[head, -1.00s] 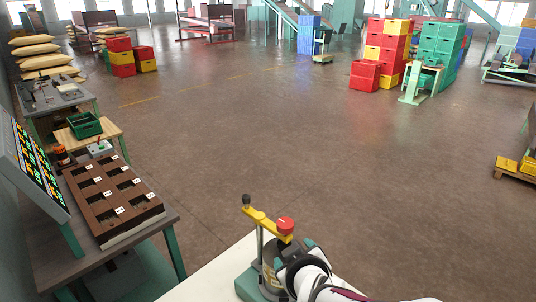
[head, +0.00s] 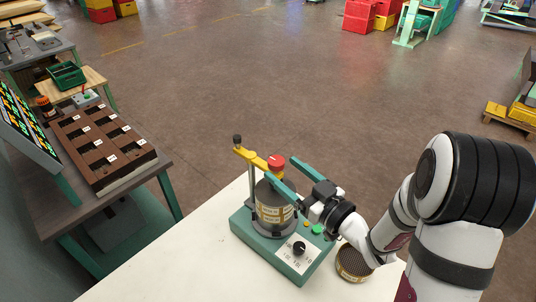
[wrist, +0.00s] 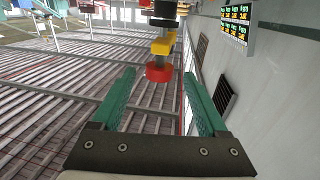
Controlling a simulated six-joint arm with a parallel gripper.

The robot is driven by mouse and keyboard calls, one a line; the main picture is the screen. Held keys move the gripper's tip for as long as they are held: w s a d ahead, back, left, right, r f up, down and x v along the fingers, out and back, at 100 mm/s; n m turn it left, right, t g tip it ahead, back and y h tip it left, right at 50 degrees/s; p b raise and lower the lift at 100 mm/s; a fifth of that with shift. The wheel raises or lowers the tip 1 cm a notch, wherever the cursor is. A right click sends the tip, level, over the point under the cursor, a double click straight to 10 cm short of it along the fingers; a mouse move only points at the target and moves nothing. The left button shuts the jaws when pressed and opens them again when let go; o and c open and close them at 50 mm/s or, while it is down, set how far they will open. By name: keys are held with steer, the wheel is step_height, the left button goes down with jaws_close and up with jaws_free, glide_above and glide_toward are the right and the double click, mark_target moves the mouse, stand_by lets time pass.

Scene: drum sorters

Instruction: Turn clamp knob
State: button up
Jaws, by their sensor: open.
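The red clamp knob (head: 276,161) sits on a yellow clamp arm (head: 252,157) above a grey drum (head: 272,200) with a tan label. The drum stands on a green base (head: 290,262) with a black dial and small buttons. My gripper (head: 280,169) is open, its two teal fingers reaching in from the right at about knob height. In the wrist view the red knob (wrist: 158,72) shows between the fingertips (wrist: 160,76), with a gap on each side. No contact shows. The yellow arm (wrist: 162,46) is beyond it.
A second round container (head: 354,262) stands on the white table (head: 170,277), close under my arm. An upright post (head: 238,145) rises at the clamp arm's left end. A side table at left holds a brown slotted tray (head: 104,147) and a display (head: 22,125). The table's front left is clear.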

mark_target(271, 159)
steer(key=x, duration=0.6)
steer(key=shift+w+a, duration=0.2)
steer(key=shift+w, duration=0.15)
